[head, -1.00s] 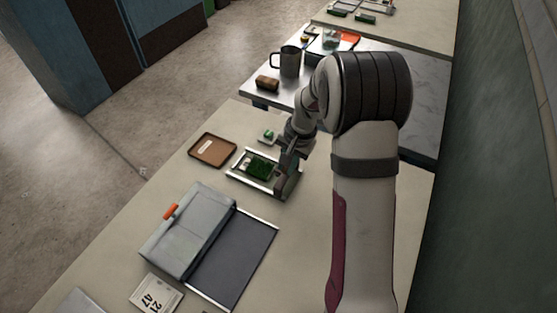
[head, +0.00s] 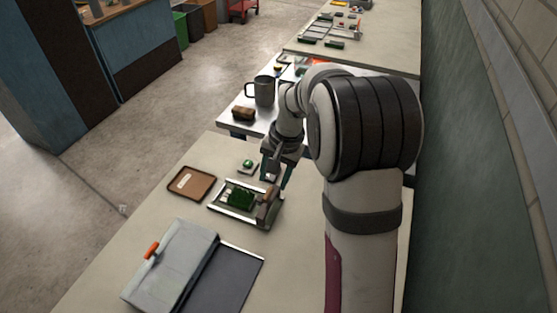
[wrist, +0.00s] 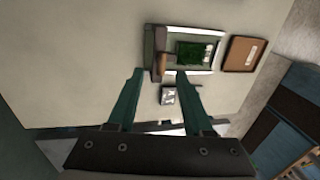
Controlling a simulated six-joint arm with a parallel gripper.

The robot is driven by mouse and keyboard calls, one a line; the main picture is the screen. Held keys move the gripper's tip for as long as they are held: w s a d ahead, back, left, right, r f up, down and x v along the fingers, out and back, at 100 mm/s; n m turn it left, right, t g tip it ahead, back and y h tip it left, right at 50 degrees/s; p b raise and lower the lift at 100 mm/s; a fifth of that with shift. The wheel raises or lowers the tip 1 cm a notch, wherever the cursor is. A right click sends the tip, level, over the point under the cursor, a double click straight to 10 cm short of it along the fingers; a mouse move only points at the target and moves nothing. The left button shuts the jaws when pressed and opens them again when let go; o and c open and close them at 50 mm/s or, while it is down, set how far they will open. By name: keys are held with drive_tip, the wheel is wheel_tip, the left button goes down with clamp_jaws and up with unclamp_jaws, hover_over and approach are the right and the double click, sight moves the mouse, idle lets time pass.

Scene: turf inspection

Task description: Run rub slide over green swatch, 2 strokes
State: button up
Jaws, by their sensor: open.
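The green swatch (head: 240,198) is a dark green turf-like patch lying in a metal-railed frame (head: 222,212) on the pale bench. It also shows in the wrist view (wrist: 194,52). The rub slide (head: 265,212), a block with a brown handle, sits at the frame's right end, beside the swatch and not over it. In the wrist view the slide's handle (wrist: 162,64) appears between the fingertips. My gripper (head: 277,172) is open and empty, just beyond the slide in the head view. The wrist view shows its two green fingers (wrist: 159,74) spread apart. I cannot tell whether they touch the handle.
A brown tray with a label (head: 191,184) lies left of the frame. A small pale block with a green top (head: 247,166) lies behind it. A grey case with an orange catch (head: 172,262) is in front. A metal mug (head: 264,90) and brown block (head: 243,113) stand behind.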

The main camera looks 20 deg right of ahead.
wheel_tip(320, 180, up, 8)
drive_tip(key=s+d, duration=0.1)
drive_tip(key=shift+s, duration=0.15)
drive_tip(key=s+a+n, duration=0.1)
drive_tip(key=s+a, duration=0.3)
drive_tip(key=s, duration=0.5)
drive_tip(key=s+a+f+n+g, duration=0.1)
drive_tip(key=s+a, duration=0.3)
drive_tip(key=s, duration=0.5)
drive_tip(key=s+a+n, duration=0.1)
drive_tip(key=s+a, duration=0.3)
drive_tip(key=s, duration=0.5)
drive_tip(key=shift+s+a+f+g, duration=0.2)
drive_tip(key=shift+s+f+g, duration=0.05)
drive_tip(key=shift+f+g, duration=0.15)
